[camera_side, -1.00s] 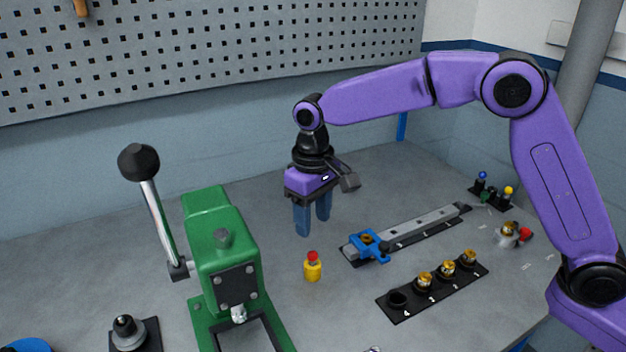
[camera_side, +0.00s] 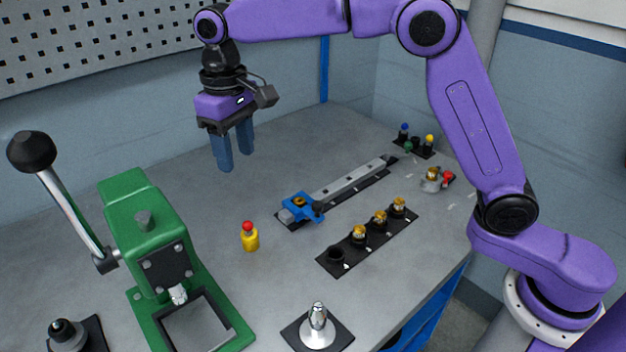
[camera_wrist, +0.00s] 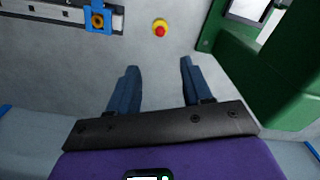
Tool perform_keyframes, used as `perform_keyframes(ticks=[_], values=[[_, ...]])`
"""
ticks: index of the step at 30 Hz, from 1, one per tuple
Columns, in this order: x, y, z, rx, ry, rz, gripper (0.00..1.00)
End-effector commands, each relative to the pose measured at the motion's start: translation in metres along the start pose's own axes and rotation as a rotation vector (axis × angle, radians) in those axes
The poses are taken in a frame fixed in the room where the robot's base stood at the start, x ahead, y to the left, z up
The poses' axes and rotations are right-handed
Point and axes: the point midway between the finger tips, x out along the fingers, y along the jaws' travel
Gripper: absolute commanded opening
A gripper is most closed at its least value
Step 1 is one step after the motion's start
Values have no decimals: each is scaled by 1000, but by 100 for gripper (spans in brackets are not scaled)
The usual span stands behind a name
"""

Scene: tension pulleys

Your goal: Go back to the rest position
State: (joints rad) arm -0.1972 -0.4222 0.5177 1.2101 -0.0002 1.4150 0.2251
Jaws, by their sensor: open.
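My gripper (camera_side: 234,156) is open and empty, its two blue fingers pointing down, held above the back of the grey table. In the wrist view the fingers (camera_wrist: 158,72) stand apart with only bare table between them. A yellow pot with a red button (camera_side: 250,236) stands on the table in front of my gripper; it also shows in the wrist view (camera_wrist: 160,28). A blue clamp block (camera_side: 300,206) sits at the near end of a grey rail (camera_side: 345,183), right of my gripper. The gripper touches none of these.
A green lever press (camera_side: 150,235) with a black-knobbed handle stands at the left. A black strip (camera_side: 345,262) holds several brass pulleys. A silver cone (camera_side: 317,325) stands at the front. Small coloured pieces (camera_side: 415,140) are at the back right. The table's back area is clear.

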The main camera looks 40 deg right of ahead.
Motion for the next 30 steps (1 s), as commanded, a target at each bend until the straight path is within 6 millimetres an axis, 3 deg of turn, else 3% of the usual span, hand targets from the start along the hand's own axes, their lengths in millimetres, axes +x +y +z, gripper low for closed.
perform_keyframes(ticks=[4, 8, 20, 30], values=[[0, 0, 9, -21, 1, 0, 50], [-1, 1, 33, -76, 3, -1, 50], [11, 17, 156, -314, 14, -5, 50], [38, 48, 276, -518, 24, -9, 50]])
